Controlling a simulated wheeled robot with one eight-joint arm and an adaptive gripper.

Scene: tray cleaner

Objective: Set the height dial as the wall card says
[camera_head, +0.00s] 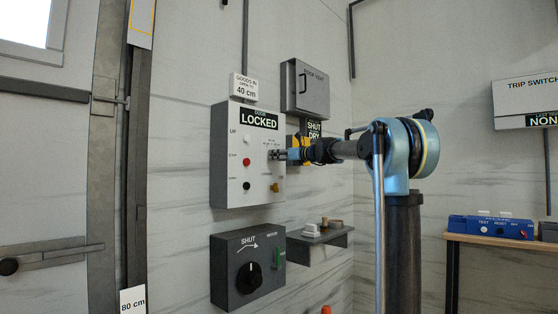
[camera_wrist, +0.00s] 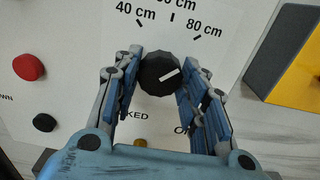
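The height dial (camera_wrist: 158,73) is a dark faceted knob with a white mark, on the white front of the control box (camera_head: 240,155). The mark points right and a little up, somewhat below the direction of the 80 cm tick. Scale labels show 40 cm at upper left and 80 cm at upper right; the middle label is cut off. My gripper (camera_wrist: 160,80) has its fingers on both sides of the dial, seemingly touching it. In the head view my gripper (camera_head: 283,154) is at the box front. The wall card (camera_head: 244,87) reads "GOODS IN OPEN TO 40 cm".
Red (camera_head: 246,162) and black (camera_head: 246,186) buttons sit left of the dial. A yellow-and-grey thing (camera_wrist: 295,60) is close on the right. Below are a grey switch box (camera_head: 247,268) marked "SHUT" and a small shelf (camera_head: 325,236).

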